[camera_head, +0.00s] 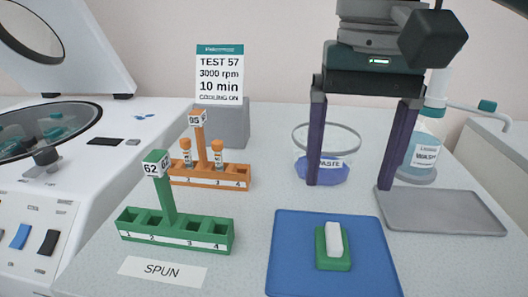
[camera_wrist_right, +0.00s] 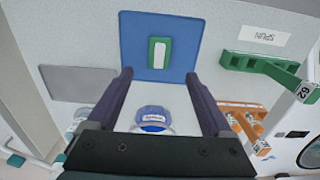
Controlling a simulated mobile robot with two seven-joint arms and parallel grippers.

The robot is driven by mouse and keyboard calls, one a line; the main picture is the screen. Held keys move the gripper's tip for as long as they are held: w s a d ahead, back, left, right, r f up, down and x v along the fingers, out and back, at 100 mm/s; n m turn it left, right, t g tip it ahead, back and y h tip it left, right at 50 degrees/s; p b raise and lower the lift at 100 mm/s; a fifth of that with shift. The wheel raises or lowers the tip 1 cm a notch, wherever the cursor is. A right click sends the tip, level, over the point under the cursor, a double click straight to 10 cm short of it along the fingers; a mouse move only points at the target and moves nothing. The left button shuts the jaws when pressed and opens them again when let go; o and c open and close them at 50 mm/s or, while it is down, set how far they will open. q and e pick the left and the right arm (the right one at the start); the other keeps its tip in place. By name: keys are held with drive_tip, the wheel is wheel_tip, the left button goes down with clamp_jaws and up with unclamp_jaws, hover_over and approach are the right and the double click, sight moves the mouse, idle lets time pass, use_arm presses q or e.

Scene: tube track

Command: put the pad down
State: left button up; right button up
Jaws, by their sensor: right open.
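A small green pad with a white grip on top (camera_head: 333,246) lies flat on the blue mat (camera_head: 290,270) at the front of the bench. It also shows in the right wrist view (camera_wrist_right: 159,52), beyond the fingertips. My right gripper (camera_head: 348,187) hangs pointing down behind the mat, its two dark purple fingers wide apart. Nothing is between the fingers, and they are clear of the pad. In the wrist view the open fingertips (camera_wrist_right: 159,74) lie near the mat's edge. My left gripper is not in view.
A waste beaker (camera_head: 321,170) stands behind the mat near my right fingers. A grey tray (camera_head: 440,212) and wash bottle (camera_head: 421,155) are at right. A green rack (camera_head: 175,235) and an orange rack with tubes (camera_head: 209,175) stand left, beside a centrifuge (camera_head: 45,190).

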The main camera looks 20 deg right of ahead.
drive_tip(key=s+a+f+n, duration=0.1)
drive_tip(key=a+f, duration=0.1)
drive_tip(key=s+a+f+n+y, duration=0.1)
drive_tip(key=a+f+n, duration=0.1)
drive_tip(key=a, duration=0.1)
drive_tip(key=s+a+f+n+t+y, duration=0.1)
drive_tip(key=s+a+f+n, duration=0.1)
drive_tip(key=a, duration=0.1)
drive_tip(key=shift+a+f, duration=0.1)
drive_tip(key=shift+f, duration=0.15)
drive_tip(key=s+d+f+n+t+h, duration=0.1)
drive_tip(key=s+d+f, duration=0.1)
drive_tip(key=s, duration=0.3)
drive_tip(key=s+d+f+n+t, duration=0.1)
drive_tip(key=s+d+f+n, duration=0.1)
drive_tip(key=s, duration=0.4)
drive_tip(key=shift+s+d+f+t+h, duration=0.2)
drive_tip(key=shift+d+f+t+h, duration=0.15)
drive_tip(key=shift+d, duration=0.4)
